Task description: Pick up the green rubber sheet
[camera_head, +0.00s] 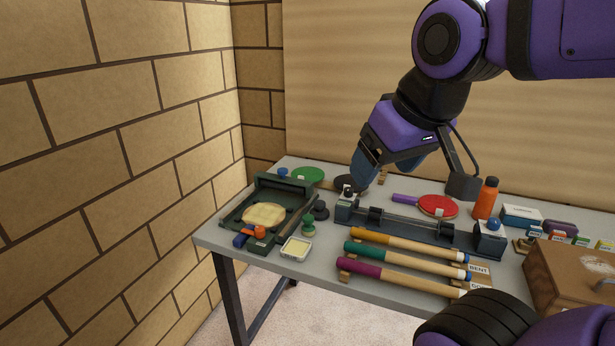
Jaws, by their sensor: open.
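A flat green oval (308,174), which looks like the green rubber sheet, lies at the back left of the table, behind the dark green tray. My gripper (414,178) is open, to the right of the green sheet, and appears to hang above the back of the table. I see nothing between its fingers. The near finger hides part of the table around a dark round paddle (345,183).
A dark green tray (262,188) stands at the table's left. A dark metal jig (410,226), a red paddle (438,206) and an orange bottle (486,198) lie right of it. Several colored-handled cues (400,246) are in front. A brown box (570,275) stands at the right.

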